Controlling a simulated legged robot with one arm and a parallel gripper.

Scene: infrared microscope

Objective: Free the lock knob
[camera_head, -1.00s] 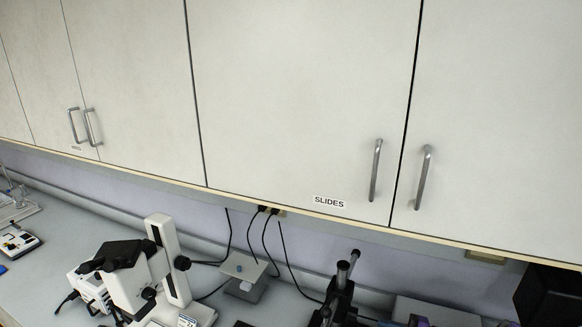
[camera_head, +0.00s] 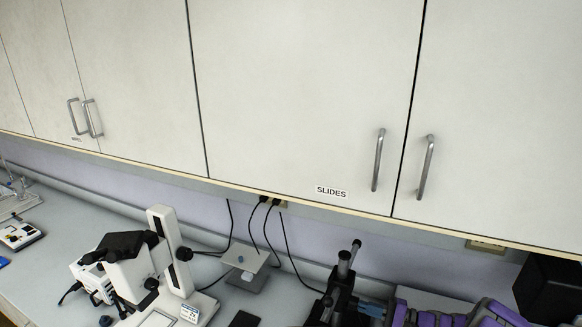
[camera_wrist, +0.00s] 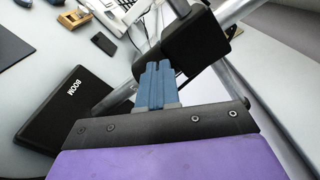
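The black boom stand (camera_head: 340,290) stands on the counter at the lower middle of the head view, with dark upright posts. In the wrist view its black clamp block (camera_wrist: 197,42) sits on metal rods, and a black base marked BOOM (camera_wrist: 75,105) lies to the left. My gripper (camera_wrist: 160,66) has blue fingers side by side with no clear gap, pointing at the clamp block. I cannot tell whether they touch it. In the head view my gripper (camera_head: 372,308) is at the right side of the stand.
A white microscope (camera_head: 140,270) stands on the counter to the left, with a small plate stand (camera_head: 245,258) beside it. Cables hang from a wall outlet. Wall cabinets (camera_head: 300,90) overhang the counter. A black box (camera_head: 550,290) is at the far right.

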